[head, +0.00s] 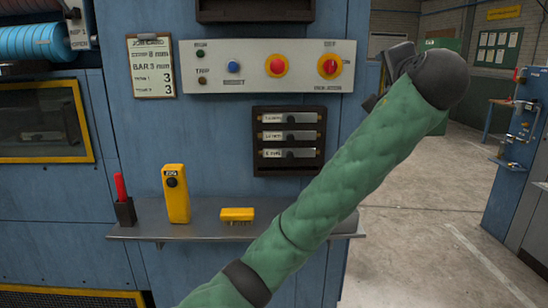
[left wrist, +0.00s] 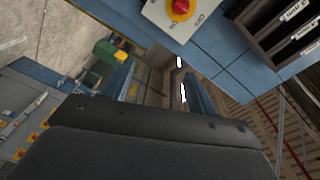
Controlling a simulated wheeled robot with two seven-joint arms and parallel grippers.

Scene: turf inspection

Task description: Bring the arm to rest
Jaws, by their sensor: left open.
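My left arm, in a quilted green sleeve (head: 345,160), reaches up from the bottom of the head view to a dark wrist joint (head: 440,78) at the upper right. My left gripper (head: 386,78) is partly hidden behind that joint and the sleeve, in front of the cabinet's right edge. It is open, with nothing seen in it. In the left wrist view a dark body of my own (left wrist: 150,145) fills the lower part, and the fingertips cannot be made out. My right gripper is in neither view.
A blue cabinet (head: 225,200) carries a control panel (head: 215,65) with a red knob (head: 329,65), and a label rack (head: 288,168). Its shelf (head: 150,220) holds a yellow handheld device (head: 175,195), a yellow brush-like block (head: 237,214) and a red pen in a holder (head: 124,210). Open floor (head: 410,240) lies right.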

